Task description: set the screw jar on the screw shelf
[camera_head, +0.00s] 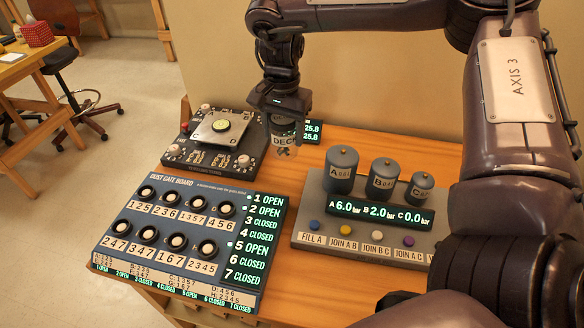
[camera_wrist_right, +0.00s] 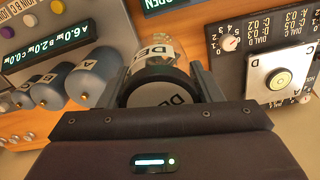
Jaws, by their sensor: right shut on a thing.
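My right gripper (camera_head: 281,106) reaches down from above, between the dial panel and the cylinder panel. It is shut on a jar (camera_head: 283,141) with a white label whose visible letters read "DEC". Small dark bits show in the jar's lower part. In the right wrist view the jar (camera_wrist_right: 160,55) sits between the two fingers (camera_wrist_right: 160,88), its dark-rimmed lid towards the camera. The jar appears held above the wooden bench; its exact height is hard to tell. No screw shelf can be made out in either view. My left gripper is not in view.
The wooden bench (camera_head: 330,145) carries a dust gate board (camera_head: 190,236), a dial panel with a tilting plate (camera_head: 217,128), a cylinder panel (camera_head: 372,209) and a small display (camera_head: 312,130). A desk (camera_head: 28,62) and chair (camera_head: 60,55) stand at the far left.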

